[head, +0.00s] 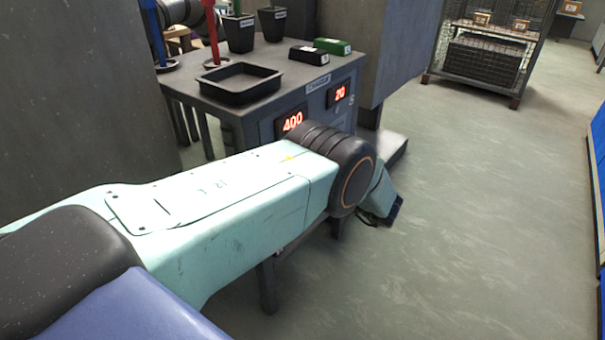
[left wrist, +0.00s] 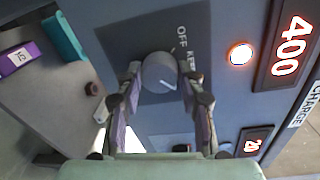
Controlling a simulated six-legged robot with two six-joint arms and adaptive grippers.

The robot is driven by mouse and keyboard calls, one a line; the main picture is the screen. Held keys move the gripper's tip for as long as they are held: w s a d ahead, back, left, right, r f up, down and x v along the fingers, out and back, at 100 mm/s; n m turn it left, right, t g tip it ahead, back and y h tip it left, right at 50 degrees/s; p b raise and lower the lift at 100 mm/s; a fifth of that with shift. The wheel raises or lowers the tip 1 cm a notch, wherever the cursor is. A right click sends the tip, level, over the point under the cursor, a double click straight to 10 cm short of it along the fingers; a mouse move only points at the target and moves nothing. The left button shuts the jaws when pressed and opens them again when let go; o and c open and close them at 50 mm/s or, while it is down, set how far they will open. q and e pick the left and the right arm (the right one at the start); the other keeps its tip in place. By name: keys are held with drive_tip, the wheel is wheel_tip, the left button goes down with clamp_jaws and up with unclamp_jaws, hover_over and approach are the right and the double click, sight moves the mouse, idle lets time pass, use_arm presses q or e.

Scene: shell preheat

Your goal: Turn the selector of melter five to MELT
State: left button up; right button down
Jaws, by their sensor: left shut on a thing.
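The selector is a round grey knob (left wrist: 158,72) on a dark plate in the left wrist view. The plate reads OFF and KEEP; no MELT label can be read. A pale mark on the knob points to the lower right in that view, near KEEP. My left gripper (left wrist: 159,95) has its two fingers on either side of the knob and is shut on it. In the head view my left arm covers the knob and the gripper. The grey melter bench (head: 220,113) shows a red 400 display (head: 292,121) and a red 20 display (head: 340,94).
On the bench stand a black tray (head: 240,84), dark pots (head: 238,32), a black box (head: 308,55) and a green box (head: 332,46). A round lamp (left wrist: 240,54) glows beside the plate. A wire cage (head: 484,62) stands far back.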

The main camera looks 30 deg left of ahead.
use_arm(q)
drive_tip(key=o, duration=1.2)
drive_tip(key=shift+c, duration=0.2)
drive_tip(key=s+d, duration=0.1)
drive_tip(key=d, duration=1.1)
drive_tip(key=shift+r, duration=0.4)
